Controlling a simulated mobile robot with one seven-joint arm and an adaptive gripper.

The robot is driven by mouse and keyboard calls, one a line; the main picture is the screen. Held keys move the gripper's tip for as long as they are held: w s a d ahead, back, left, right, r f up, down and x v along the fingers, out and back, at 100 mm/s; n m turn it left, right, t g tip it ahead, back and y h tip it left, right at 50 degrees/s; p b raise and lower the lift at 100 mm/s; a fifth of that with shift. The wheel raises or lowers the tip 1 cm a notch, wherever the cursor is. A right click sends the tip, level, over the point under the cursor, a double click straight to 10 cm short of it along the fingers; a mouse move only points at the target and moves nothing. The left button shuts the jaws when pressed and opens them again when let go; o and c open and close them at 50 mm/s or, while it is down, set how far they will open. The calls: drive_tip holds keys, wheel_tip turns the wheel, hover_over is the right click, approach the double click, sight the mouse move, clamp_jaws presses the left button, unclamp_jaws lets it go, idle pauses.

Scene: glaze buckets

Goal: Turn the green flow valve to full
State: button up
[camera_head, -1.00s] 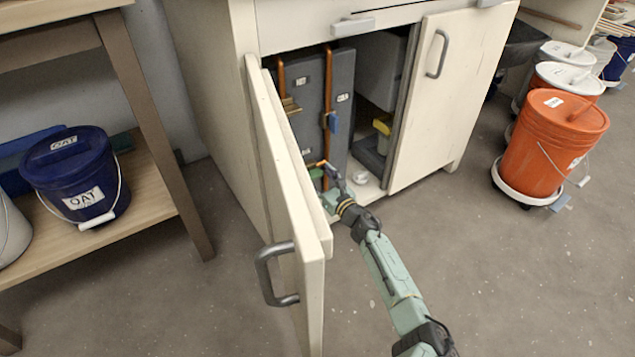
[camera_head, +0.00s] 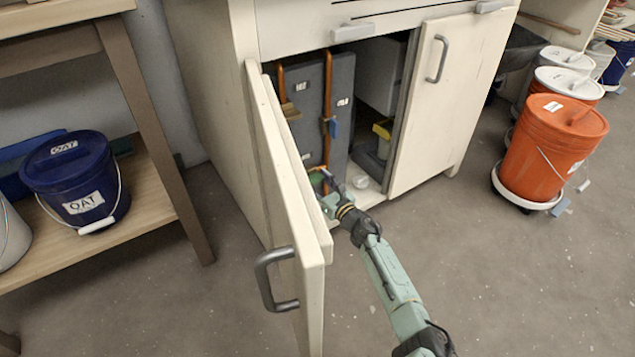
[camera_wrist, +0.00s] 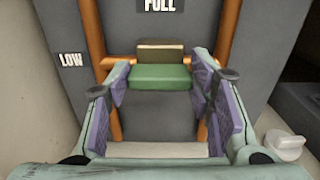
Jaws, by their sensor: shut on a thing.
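The green flow valve (camera_wrist: 160,77) shows in the wrist view as a green block with a brown part behind it, in front of a grey panel with copper pipes. My gripper (camera_wrist: 160,85) has its two purple-padded fingers on either side of the green block and is shut on it. The "FULL" label (camera_wrist: 160,4) is straight above the valve, and the "LOW" label (camera_wrist: 70,60) is to its left. In the head view the green valve (camera_head: 317,181) is low inside the open cabinet, partly hidden by my gripper (camera_head: 331,186).
The open cabinet door (camera_head: 290,190) stands close on the left of my arm. The right door (camera_head: 440,100) is at the right of the opening. Higher on the pipes are a brass-coloured valve (camera_head: 290,111) and a blue valve (camera_head: 333,127). A small white object (camera_wrist: 285,143) lies on the cabinet floor.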

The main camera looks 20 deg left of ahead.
drive_tip(key=shift+m, duration=0.3)
drive_tip(key=m+p, duration=0.1)
drive_tip(key=m, duration=0.2)
drive_tip(key=shift+w+m, duration=0.1)
drive_tip(key=shift+m, duration=0.3)
drive_tip(key=m+p, duration=0.1)
drive_tip(key=m, duration=0.3)
drive_tip(key=shift+d+p, duration=0.1)
drive_tip(key=shift+p, duration=0.2)
drive_tip(key=m+p, duration=0.1)
drive_tip(key=m, duration=0.4)
drive_tip(key=shift+w+p, duration=0.1)
drive_tip(key=shift+p, duration=0.2)
drive_tip(key=shift+d+f+m+p, duration=0.15)
drive_tip(key=shift+m+p, duration=0.5)
drive_tip(key=shift+m, duration=1.55)
drive_tip(key=shift+f, duration=0.1)
drive_tip(key=o, duration=1.2)
drive_tip(key=shift+c, duration=0.2)
